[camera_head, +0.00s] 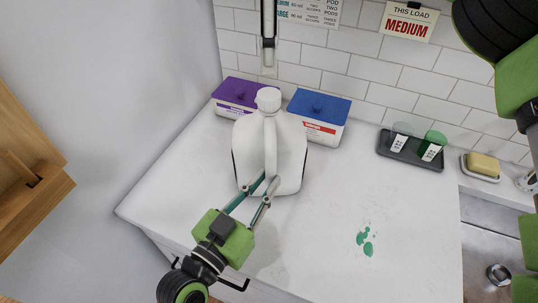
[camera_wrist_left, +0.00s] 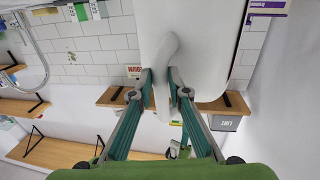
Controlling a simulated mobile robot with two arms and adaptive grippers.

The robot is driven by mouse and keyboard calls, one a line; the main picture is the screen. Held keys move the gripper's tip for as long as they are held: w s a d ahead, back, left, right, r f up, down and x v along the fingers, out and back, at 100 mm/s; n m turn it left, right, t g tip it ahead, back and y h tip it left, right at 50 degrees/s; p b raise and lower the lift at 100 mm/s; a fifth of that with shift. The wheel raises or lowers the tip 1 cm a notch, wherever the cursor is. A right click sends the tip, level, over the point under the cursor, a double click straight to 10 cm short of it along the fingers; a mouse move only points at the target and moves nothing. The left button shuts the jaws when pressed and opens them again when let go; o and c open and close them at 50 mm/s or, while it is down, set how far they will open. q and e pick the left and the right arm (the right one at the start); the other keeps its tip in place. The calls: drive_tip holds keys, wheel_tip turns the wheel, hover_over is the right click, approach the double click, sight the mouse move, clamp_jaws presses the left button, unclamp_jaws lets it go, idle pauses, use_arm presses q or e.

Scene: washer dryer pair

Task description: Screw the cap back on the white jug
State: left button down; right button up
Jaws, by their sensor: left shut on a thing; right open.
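The white jug (camera_head: 291,150) stands upright on the countertop. Its white cap (camera_head: 268,97) sits on the neck at the top; I cannot tell how tightly. My left gripper (camera_head: 259,188) is shut on the jug's handle, low on its near side. In the left wrist view its fingers (camera_wrist_left: 160,88) close around the handle (camera_wrist_left: 167,52) of the white jug.
Boxes with a purple lid (camera_head: 238,91) and a blue lid (camera_head: 318,105) stand close behind the jug. A dark tray (camera_head: 410,158) with small cups and a soap dish (camera_head: 480,176) are at the right. Green spills (camera_head: 366,243) mark the otherwise clear front counter.

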use_arm(q)
drive_tip(key=shift+f, duration=0.1)
use_arm(e)
drive_tip(key=shift+r, duration=1.45)
use_arm(q)
drive_tip(key=c, duration=1.8)
unclamp_jaws()
drive_tip(key=shift+c, duration=0.2)
drive_tip(key=v, duration=1.2)
use_arm(e)
drive_tip(key=shift+f, duration=0.1)
